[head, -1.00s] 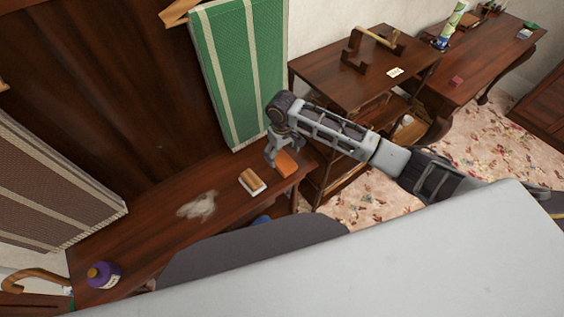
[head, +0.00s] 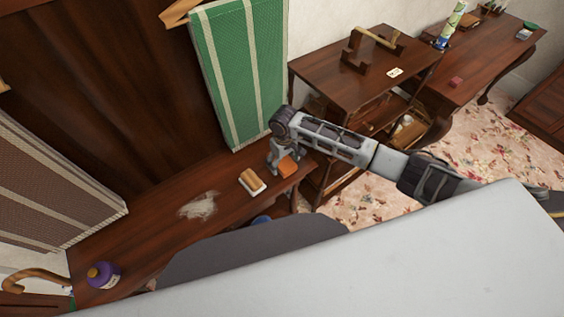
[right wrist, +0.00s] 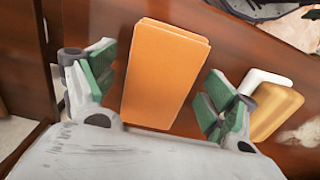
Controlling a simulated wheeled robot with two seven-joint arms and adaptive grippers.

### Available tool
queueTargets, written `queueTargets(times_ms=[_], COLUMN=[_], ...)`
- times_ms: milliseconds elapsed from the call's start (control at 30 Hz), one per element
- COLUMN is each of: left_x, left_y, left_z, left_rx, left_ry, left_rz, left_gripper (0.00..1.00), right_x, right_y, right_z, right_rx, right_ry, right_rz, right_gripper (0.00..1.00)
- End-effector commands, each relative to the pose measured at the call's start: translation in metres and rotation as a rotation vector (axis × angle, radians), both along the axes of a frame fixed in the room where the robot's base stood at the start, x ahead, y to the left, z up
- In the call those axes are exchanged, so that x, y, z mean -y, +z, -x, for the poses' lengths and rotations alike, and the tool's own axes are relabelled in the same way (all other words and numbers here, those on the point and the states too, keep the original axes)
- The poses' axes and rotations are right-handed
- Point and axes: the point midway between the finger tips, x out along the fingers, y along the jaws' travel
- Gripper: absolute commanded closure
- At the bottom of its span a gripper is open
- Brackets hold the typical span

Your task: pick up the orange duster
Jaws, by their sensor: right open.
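The orange duster (head: 287,166) lies on the dark wooden bench near its right end. In the right wrist view the orange duster (right wrist: 166,74) is a long block between the two green-padded fingers, with a gap on each side. My right gripper (head: 279,170) is open and low over the duster, its fingers straddling it. It also shows open in the right wrist view (right wrist: 152,98). The duster's near end is partly hidden by the gripper body in the wrist view. My left gripper is not in view.
A wooden brush with a pale base (head: 252,183) lies just left of the duster. A green striped panel (head: 238,70) stands behind. A side table (head: 350,80) stands right.

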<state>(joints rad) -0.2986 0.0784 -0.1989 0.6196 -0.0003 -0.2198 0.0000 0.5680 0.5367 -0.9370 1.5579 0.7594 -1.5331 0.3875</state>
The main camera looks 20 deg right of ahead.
Motion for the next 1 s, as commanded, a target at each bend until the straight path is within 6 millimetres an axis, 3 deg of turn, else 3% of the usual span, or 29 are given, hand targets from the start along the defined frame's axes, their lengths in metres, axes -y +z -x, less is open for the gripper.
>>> queueTargets(times_ms=[500, 900, 1000], left_x=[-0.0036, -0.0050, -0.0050], left_y=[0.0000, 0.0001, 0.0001], left_z=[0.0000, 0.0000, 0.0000], left_rx=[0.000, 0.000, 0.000], left_ry=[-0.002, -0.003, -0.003], left_rz=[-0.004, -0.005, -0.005], left_gripper=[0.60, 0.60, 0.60], right_x=[-0.0002, -0.0001, -0.0001], right_y=[-0.0029, -0.0028, -0.0028], right_z=[0.0001, -0.0001, -0.0001], right_rx=[0.000, 0.000, 0.000], right_ry=[0.000, 0.000, 0.000], right_rz=[0.000, 0.000, 0.000], right_gripper=[0.14, 0.63, 0.63])
